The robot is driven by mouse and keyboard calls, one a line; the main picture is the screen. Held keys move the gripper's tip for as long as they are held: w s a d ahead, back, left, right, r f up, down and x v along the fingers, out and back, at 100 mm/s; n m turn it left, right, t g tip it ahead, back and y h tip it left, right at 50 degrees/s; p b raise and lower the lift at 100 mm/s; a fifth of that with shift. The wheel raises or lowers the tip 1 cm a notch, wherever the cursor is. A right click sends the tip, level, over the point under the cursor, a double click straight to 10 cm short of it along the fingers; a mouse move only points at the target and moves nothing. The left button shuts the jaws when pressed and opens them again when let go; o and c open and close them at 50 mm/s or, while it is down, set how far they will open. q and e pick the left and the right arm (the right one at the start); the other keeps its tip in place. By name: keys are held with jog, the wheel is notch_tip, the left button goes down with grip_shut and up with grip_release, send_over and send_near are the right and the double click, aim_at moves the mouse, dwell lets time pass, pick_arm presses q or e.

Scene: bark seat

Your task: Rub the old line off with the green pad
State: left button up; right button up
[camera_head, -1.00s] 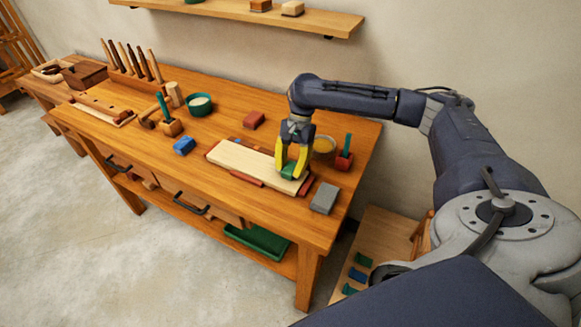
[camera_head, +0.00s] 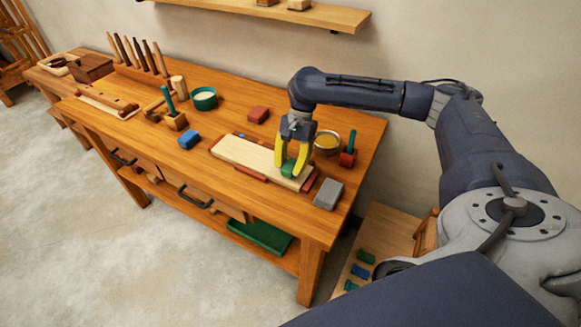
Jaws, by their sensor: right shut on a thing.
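The green pad (camera_head: 289,168) is between the yellow fingers of my right gripper (camera_head: 291,163), which is shut on it. The pad is at the right end of a pale wooden board (camera_head: 246,155) lying on the workbench; I cannot tell whether it presses on the wood. I cannot make out the old line on the board at this size. Red pieces (camera_head: 247,172) show along the board's edges. My left gripper is not in view.
A grey block (camera_head: 328,195), a blue block (camera_head: 189,140) and a red block (camera_head: 258,115) lie around the board. Behind the gripper stand a yellow-filled bowl (camera_head: 327,143) and a red holder (camera_head: 347,158). Bare bench (camera_head: 212,180) shows in front of the board.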

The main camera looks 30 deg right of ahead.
jog(key=shift+r, duration=2.35)
jog(key=shift+a, duration=0.1)
